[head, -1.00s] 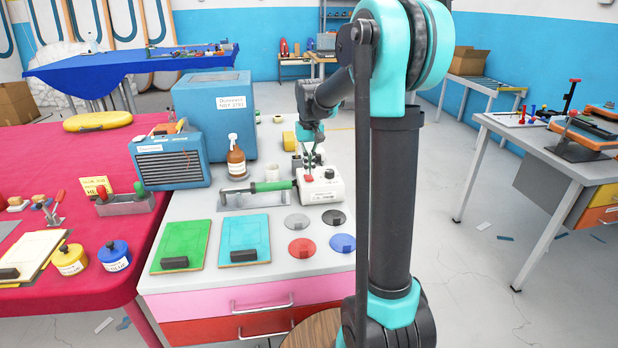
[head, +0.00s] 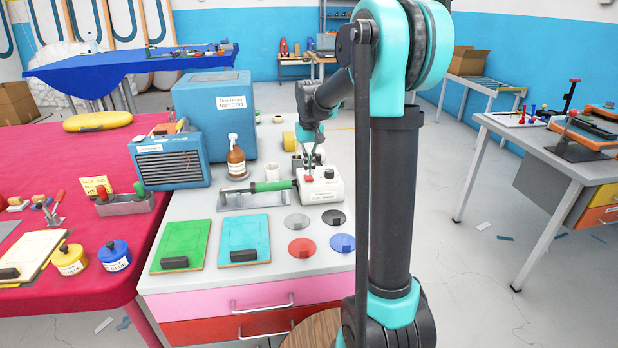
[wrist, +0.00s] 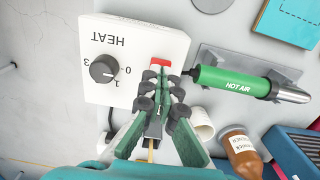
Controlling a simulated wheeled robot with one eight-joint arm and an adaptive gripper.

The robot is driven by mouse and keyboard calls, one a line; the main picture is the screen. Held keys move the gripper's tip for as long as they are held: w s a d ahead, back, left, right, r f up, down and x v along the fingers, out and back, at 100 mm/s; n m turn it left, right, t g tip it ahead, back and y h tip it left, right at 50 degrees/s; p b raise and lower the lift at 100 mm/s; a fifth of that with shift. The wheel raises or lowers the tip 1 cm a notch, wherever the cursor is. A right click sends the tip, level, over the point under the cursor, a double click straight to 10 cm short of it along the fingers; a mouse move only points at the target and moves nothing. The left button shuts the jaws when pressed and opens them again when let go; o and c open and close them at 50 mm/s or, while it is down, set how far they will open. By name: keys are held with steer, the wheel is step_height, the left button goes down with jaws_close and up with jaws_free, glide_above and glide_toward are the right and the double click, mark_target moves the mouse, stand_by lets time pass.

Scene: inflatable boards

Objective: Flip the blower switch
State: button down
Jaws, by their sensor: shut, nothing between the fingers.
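The white control box (head: 325,190) stands on the grey bench top near its right edge. It also shows in the wrist view (wrist: 127,84), with the word HEAT and a black dial (wrist: 103,68). A red switch (wrist: 160,62) sits on the box's top beside the dial; it also shows in the head view (head: 308,179). My gripper (wrist: 161,74) is shut and empty, its fingertips right at the red switch and partly covering it. Whether they touch it, and which way the switch is tipped, I cannot tell. In the head view my gripper (head: 309,172) points down at the box.
The green hot air tool (wrist: 235,83) lies on a metal holder close beside the box. A brown spray bottle (head: 236,163), a white cup (wrist: 201,123) and a blue heater unit (head: 170,163) stand nearby. Coloured discs (head: 302,247) lie in front.

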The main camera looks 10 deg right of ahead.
mark_target(309, 178)
steer(key=shift+f, duration=1.05)
stand_by(0.9)
steer(key=shift+r, duration=3.5)
steer(key=shift+s, duration=0.1)
